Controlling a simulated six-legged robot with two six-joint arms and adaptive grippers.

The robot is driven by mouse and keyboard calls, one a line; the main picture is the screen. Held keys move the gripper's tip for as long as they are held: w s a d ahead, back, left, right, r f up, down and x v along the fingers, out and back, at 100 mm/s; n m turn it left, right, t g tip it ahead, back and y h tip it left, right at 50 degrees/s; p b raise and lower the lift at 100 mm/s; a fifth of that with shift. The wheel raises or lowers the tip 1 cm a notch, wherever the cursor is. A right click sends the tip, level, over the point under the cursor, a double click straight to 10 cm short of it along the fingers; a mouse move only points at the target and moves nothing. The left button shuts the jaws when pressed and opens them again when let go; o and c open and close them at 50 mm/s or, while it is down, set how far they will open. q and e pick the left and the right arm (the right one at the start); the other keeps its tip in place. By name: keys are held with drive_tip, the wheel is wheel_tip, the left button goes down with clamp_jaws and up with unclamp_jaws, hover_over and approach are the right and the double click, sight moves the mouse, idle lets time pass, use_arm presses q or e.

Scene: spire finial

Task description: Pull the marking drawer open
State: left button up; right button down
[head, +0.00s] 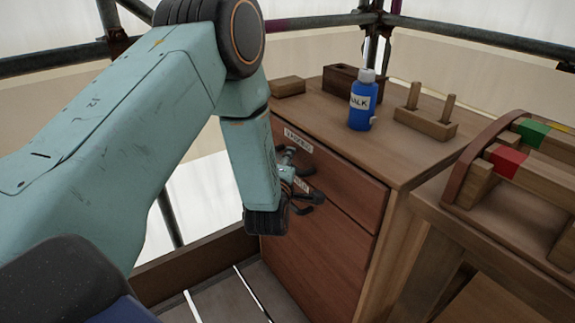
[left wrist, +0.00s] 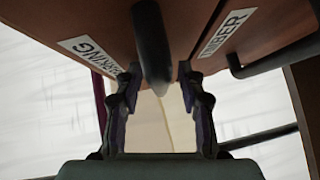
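The marking drawer (head: 345,182) is the top drawer of a wooden cabinet, and its front looks flush with the cabinet. Its white label also shows in the left wrist view (left wrist: 90,52). My left gripper (head: 297,172) is at the drawer front and partly covers the handle area in the head view. In the left wrist view, its two fingers (left wrist: 160,88) are apart, with the dark bar handle (left wrist: 152,45) between their tips. A gap shows on both sides of the handle. My right gripper is not in view.
A lower drawer (head: 330,245) has a label ending in "UMBER" (left wrist: 226,32) and its own dark handle (left wrist: 275,60). A blue chalk bottle (head: 362,102), a pegged wooden block (head: 426,122) and a small box (head: 352,80) stand on the cabinet. A wooden rack (head: 520,180) is at right.

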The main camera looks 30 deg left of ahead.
use_arm(q)
drive_tip(key=shift+c, duration=0.4)
clamp_jaws()
